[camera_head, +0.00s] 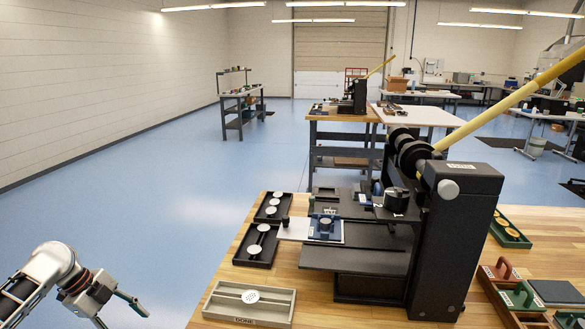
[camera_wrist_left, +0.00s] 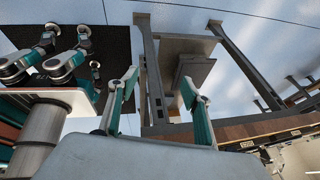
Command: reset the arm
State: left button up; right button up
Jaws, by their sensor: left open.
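My left gripper (camera_head: 124,317) is at the lower left of the head view, over the blue floor and left of the wooden workbench. In the left wrist view its two teal fingers (camera_wrist_left: 160,88) are spread apart with nothing between them. The black badge press (camera_head: 460,230) stands on the bench. Its long yellow lever (camera_head: 510,98) slants up to the right, out of the picture. A blue die with a pale piece (camera_head: 326,226) sits on a white plate at the press's left side. My right gripper is not in view.
A tray marked DONE (camera_head: 275,312) holds a perforated white disc at the bench's front left. Dark trays (camera_head: 243,258) line the left edge. A green tray (camera_head: 527,239) and handled blocks (camera_head: 520,297) are right of the press. The floor at left is clear.

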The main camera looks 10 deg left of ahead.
pick_arm(q)
jog(key=w+a+r+n+t+y, duration=0.2)
jog(key=w+a+n+t+y, duration=0.15)
jog(key=w+a, duration=0.3)
jog(key=w+a+r+n+t+y, duration=0.3)
jog(key=w+a+n+y, duration=0.15)
jog(key=a, duration=0.35)
jog(key=w+a+r+n+t+y, duration=0.1)
jog(key=w+r+t, duration=0.3)
jog(key=r, duration=0.4)
jog(key=w+a+r+n+t+y, duration=0.15)
jog(key=w+r+t, duration=0.25)
jog(key=r, duration=0.5)
jog(key=s+d+f+g+h, duration=0.25)
jog(key=s+d+f, duration=0.35)
jog(key=d+f, duration=0.7)
jog(key=s+d+f+g+h, duration=0.1)
jog(key=s+d+f+h, duration=0.3)
jog(key=d+f, duration=0.9)
jog(key=s+d+f+n+g+h, duration=0.1)
jog(key=s+d+f, duration=0.4)
jog(key=s+d, duration=0.6)
jog(key=s+d+f+n+g+h, duration=0.1)
jog(key=s+d+f, duration=0.5)
jog(key=s+d, duration=0.6)
jog(key=shift+s+f+n+g, duration=0.25)
jog(key=shift+s+n+g, duration=0.1)
jog(key=shift+n, duration=0.5)
